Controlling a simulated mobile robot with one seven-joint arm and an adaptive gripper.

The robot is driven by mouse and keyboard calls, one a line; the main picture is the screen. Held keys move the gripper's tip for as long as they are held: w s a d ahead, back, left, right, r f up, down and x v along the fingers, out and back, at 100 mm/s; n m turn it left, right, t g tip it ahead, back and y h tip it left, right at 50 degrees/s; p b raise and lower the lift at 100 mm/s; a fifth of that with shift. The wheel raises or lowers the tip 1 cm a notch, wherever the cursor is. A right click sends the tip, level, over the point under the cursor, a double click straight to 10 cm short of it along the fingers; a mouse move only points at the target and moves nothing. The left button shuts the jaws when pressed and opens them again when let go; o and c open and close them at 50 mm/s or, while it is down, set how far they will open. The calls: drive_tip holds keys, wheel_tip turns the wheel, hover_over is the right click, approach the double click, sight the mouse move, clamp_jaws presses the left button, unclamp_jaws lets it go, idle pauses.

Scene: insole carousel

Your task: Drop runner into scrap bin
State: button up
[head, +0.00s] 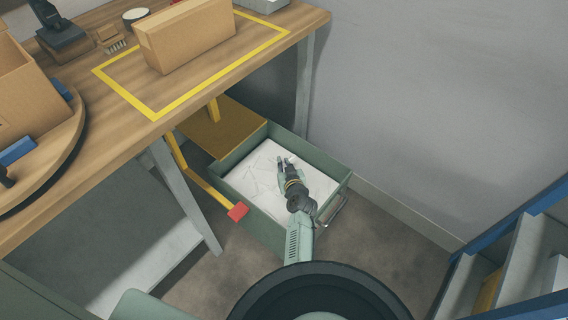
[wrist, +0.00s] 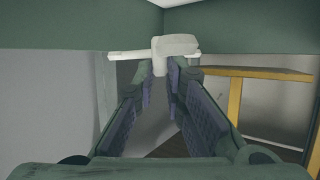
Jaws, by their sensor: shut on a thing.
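The runner (wrist: 175,45) is a small off-white piece with a thin crossbar and a thicker middle. My gripper (wrist: 160,75) is shut on it at the fingertips in the wrist view. In the head view, my gripper (head: 283,167) is over the green open-topped bin (head: 335,170), and a pale bit of the runner (head: 291,158) shows at its tips. The bin has a white floor with thin lines or pieces on it and a metal handle on its near right side. How high the runner is above the floor is hard to tell.
A wooden workbench (head: 200,70) stands at the left, with a cardboard box (head: 187,37) inside a yellow outline. A yellow frame with a red end (head: 238,212) runs along the bin's left side. A blue-edged rack (head: 510,240) stands at the lower right.

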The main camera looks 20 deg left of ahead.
drive_tip(key=o, duration=0.8)
drive_tip(key=shift+s, duration=0.1)
drive_tip(key=v, duration=0.7)
drive_tip(key=shift+s+d, duration=0.15)
